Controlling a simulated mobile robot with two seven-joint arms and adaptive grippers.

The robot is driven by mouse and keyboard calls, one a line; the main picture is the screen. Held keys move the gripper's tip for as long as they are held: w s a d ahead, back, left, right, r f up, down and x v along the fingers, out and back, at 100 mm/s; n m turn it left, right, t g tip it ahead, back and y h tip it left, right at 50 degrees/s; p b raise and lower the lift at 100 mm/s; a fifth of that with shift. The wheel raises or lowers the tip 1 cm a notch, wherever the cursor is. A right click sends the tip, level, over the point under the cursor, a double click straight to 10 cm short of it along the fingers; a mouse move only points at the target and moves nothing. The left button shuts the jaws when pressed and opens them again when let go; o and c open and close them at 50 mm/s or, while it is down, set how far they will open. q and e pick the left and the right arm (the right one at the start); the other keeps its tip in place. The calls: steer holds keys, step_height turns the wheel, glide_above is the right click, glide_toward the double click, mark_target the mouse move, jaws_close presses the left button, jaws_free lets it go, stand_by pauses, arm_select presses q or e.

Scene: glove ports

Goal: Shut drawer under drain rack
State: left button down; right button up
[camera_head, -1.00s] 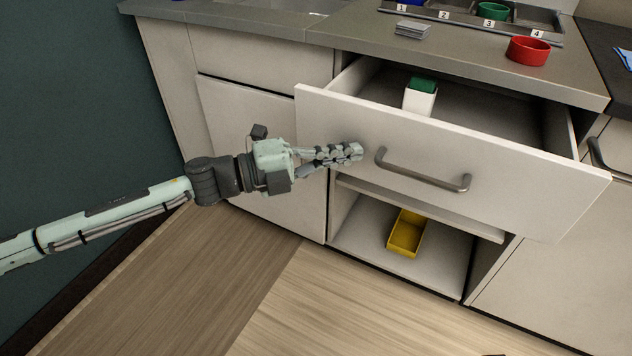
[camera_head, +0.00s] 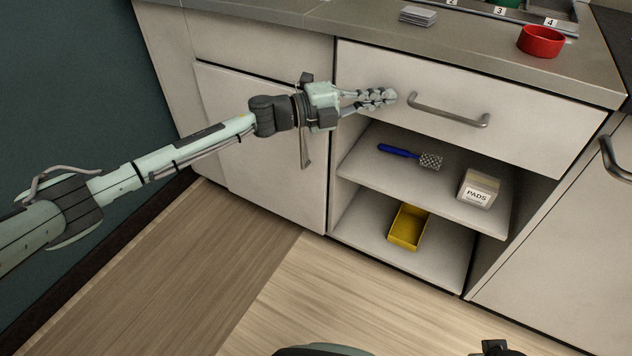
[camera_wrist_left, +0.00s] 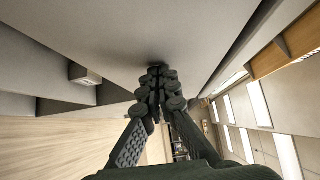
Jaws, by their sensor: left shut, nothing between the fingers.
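The drawer (camera_head: 440,85) under the counter has a pale front with a curved grey bar handle (camera_head: 447,111). Its front sits about flush with the cabinet, and its inside is hidden. My left gripper (camera_head: 388,97) is shut and empty, with its fingertips at the drawer front, left of the handle. In the left wrist view the shut fingers (camera_wrist_left: 157,72) point at the pale drawer front (camera_wrist_left: 140,30) and appear to touch it. My right gripper does not show clearly.
Open shelves below hold a blue-handled brush (camera_head: 410,154), a box marked PADS (camera_head: 478,189) and a yellow bin (camera_head: 408,228). On the counter (camera_head: 370,22) stand a red bowl (camera_head: 541,41) and a grey stack (camera_head: 418,16). The floor in front is largely clear.

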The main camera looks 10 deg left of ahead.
arm_select(q)
steer(key=shift+w+d+r, duration=0.15)
steer(key=shift+w+r, duration=0.05)
steer(key=shift+w, duration=0.75)
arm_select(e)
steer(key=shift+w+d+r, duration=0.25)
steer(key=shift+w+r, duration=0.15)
arm_select(q)
steer(key=shift+r, duration=0.1)
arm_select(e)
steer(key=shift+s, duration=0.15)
